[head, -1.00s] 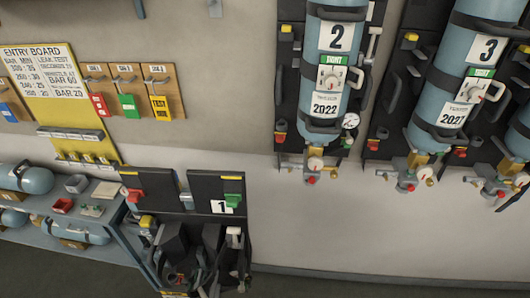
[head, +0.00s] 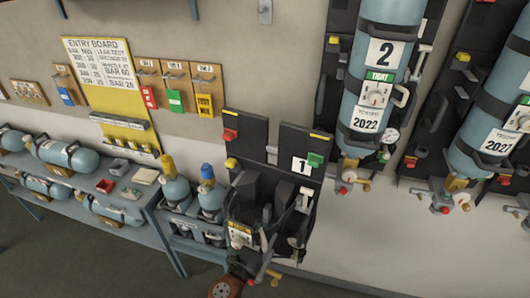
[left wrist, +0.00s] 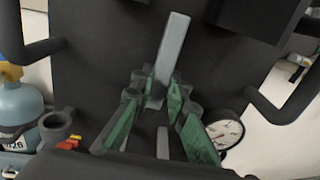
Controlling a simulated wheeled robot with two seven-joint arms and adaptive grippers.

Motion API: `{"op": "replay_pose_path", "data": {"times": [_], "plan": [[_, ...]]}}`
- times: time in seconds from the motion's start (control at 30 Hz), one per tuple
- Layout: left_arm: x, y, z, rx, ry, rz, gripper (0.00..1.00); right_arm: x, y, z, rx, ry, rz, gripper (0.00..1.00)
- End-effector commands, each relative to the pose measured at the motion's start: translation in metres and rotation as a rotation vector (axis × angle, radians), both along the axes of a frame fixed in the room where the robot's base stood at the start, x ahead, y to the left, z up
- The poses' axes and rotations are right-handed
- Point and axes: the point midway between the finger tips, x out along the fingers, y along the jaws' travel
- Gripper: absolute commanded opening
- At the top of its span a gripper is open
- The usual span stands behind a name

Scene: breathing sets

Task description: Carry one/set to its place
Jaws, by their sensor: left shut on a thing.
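Set one is a black backplate (head: 255,140) with a white "1" tag (head: 300,166), a red clip and a green clip. It stands upright in front of the wall, low and left of set two (head: 385,75). My left gripper (head: 265,222) is at its lower part, dark against dark, so the grip is hard to make out there. In the left wrist view my left gripper's green-padded fingers (left wrist: 158,122) close around a grey bar against the black plate, and a gauge (left wrist: 224,132) shows at right. No cylinder shows on set one. My right gripper is not in view.
Set three (head: 500,120) hangs right of set two. A blue rack (head: 160,215) with several cylinders stands at left, close beside set one. The yellow entry board (head: 100,70) and tag hooks are on the wall. The wall below set two is bare.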

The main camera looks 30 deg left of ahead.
Motion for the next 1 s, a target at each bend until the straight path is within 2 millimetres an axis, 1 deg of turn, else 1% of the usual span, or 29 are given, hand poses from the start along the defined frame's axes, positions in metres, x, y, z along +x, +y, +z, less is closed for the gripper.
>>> {"op": "replay_pose_path", "data": {"times": [0.03, 0.27, 0.47, 0.5, 0.57, 0.7, 0.8, 0.9, 1.0], "plan": [[0.01, 0.01, 0.032, 0.005, -0.021, 0.009, 0.0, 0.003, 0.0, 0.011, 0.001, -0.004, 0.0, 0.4], [0.047, 0.054, 0.108, 0.007, -0.021, 0.064, 0.0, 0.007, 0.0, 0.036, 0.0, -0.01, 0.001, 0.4], [0.074, 0.085, 0.181, 0.006, -0.022, 0.103, 0.0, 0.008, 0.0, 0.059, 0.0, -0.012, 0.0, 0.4], [0.078, 0.09, 0.196, 0.007, -0.022, 0.11, 0.0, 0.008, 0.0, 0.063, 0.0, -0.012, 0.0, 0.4], [0.084, 0.098, 0.219, 0.006, -0.022, 0.119, 0.0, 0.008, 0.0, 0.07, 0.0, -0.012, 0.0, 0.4], [0.096, 0.112, 0.273, 0.005, -0.022, 0.133, 0.0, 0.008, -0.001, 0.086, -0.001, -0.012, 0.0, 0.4], [0.101, 0.119, 0.308, 0.005, -0.021, 0.14, 0.0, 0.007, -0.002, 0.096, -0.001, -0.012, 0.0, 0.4], [0.103, 0.123, 0.338, 0.004, -0.02, 0.144, 0.0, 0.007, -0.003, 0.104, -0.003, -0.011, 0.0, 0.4], [0.105, 0.126, 0.359, 0.003, -0.018, 0.146, 0.0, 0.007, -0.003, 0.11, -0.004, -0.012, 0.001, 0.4]]}}
